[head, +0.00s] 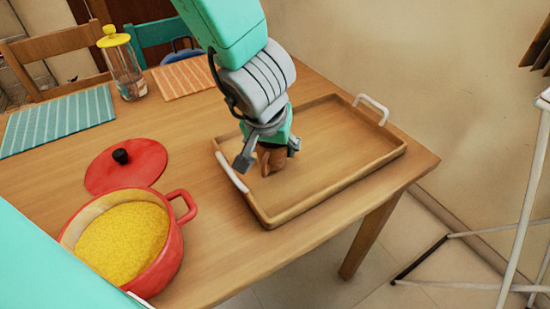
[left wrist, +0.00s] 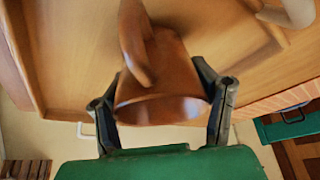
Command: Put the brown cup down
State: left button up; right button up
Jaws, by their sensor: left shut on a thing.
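The brown cup (head: 272,158) is at the left part of the wooden tray (head: 345,185), mostly hidden under my left gripper (head: 268,156) in the head view. In the left wrist view the brown cup (left wrist: 160,80) sits between the two dark fingers of my left gripper (left wrist: 162,98), which is shut on it. Its handle shows toward the top of that view. I cannot tell whether the cup's base touches the tray floor. My right gripper is not in view.
A red pot (head: 172,255) with yellow contents stands at the front left, its red lid (head: 125,168) behind it. A glass jar (head: 122,68), a teal mat (head: 58,122) and an orange mat (head: 185,77) lie farther back. The tray's right part is clear.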

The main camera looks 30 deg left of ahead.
aim_at(265, 153)
pick_arm(q)
jog(key=shift+a+f+b, duration=0.3)
jog(key=shift+a+f, duration=0.05)
jog(key=shift+f, duration=0.5)
jog(key=shift+a+f, duration=0.1)
jog(key=shift+a, duration=0.15)
jog(key=shift+c, duration=0.7)
jog(key=shift+a, duration=0.1)
jog(key=shift+c, duration=0.7)
jog(key=shift+d, duration=0.45)
jog(key=o, duration=1.7)
jog(key=shift+d, duration=0.25)
jog(key=shift+a, duration=0.4)
jog(key=shift+a+r, duration=0.1)
jog(key=shift+r, duration=0.25)
jog(key=p+v, duration=0.2)
jog(key=v, duration=0.1)
jog(key=p+v, duration=0.3)
jog(key=v, duration=0.1)
jog(key=p+v, duration=0.2)
jog(key=v, duration=0.1)
jog(key=shift+s+d+r+p, duration=0.1)
jog(key=shift+d+r+p, duration=0.2)
jog(key=shift+d, duration=0.1)
jog(key=shift+s+a+r+p, duration=0.25)
jog(key=shift+s+r+p, duration=0.05)
jog(key=shift+r, duration=0.15)
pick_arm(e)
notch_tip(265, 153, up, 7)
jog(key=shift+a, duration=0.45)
